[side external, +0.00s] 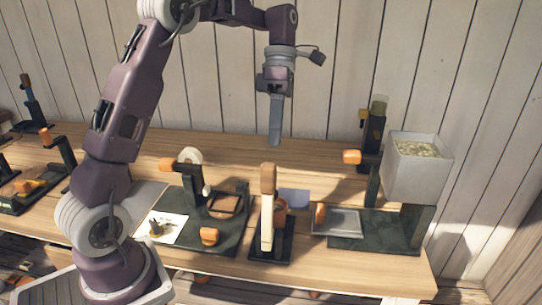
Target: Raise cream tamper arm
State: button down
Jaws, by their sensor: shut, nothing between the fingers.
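The cream tamper arm (266,226) is a long pale bar with a brown block (268,180) at its upper end in the picture. It stands over a dark base plate (285,250) near the front middle of the bench. From this one view I cannot tell exactly how far it is tilted. An orange-brown cup-like part (281,207) shows partly behind it. My gripper (275,141) is shut and empty, pointing down in the air above and behind the tamper, apart from it.
Left of the tamper is a dark board (230,240) with an orange-handled device. Right are a grey tray (338,223) and a grey hopper (414,172) of pale grains on a stand. More orange-handled devices stand at far left. A plank wall (340,70) closes the back.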

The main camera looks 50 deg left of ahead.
aim_at(266, 179)
jog(key=shift+s+d+f, duration=0.65)
jog(key=shift+s+d, duration=0.35)
jog(key=shift+s+d+f, duration=0.65)
jog(key=shift+s+d, duration=0.3)
jog(key=shift+s+d+r+t+y, duration=0.1)
jog(key=shift+s+d+t+y, duration=0.5)
jog(key=shift+s+d, duration=0.4)
jog(key=shift+s+d+t+y, duration=0.6)
jog(key=shift+s+d, duration=0.35)
